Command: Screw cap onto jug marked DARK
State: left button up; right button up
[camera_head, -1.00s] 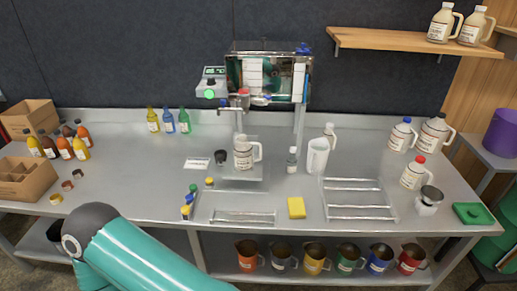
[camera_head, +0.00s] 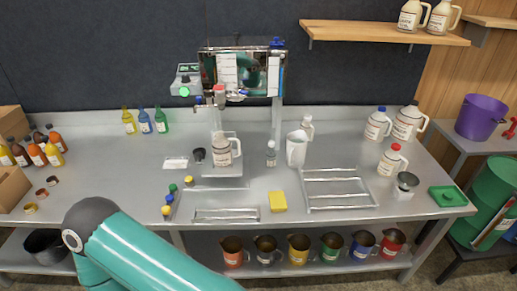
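A cream jug (camera_head: 222,153) with a handle and a label stands under the evaporator's spout. Its label is too small to read, and I cannot tell whether it has a cap. A blue-capped jug (camera_head: 376,126), a red-capped jug (camera_head: 391,162) and a third large jug (camera_head: 408,124) stand at the counter's right. I cannot read which is marked DARK. Small loose caps lie left of the front rack, including a green cap (camera_head: 173,188) and a yellow cap (camera_head: 166,211). A teal arm of mine crosses the lower left; neither gripper is in view.
The evaporator (camera_head: 240,75) stands at the back middle. A white pitcher (camera_head: 296,149), a small bottle (camera_head: 271,153), a yellow sponge (camera_head: 278,201) and a wire rack (camera_head: 338,188) occupy the counter (camera_head: 110,180). Colored pitchers stand on the shelf below. The counter's left middle is mostly clear.

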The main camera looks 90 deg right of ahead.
aim_at(221, 146)
jog(key=k, duration=2.15)
jog(key=u, duration=2.05)
jog(key=i, duration=0.05)
jog(key=z, duration=3.5)
jog(key=i, duration=0.25)
jog(key=z, duration=1.35)
jog(key=i, duration=0.85)
jog(key=u, duration=0.45)
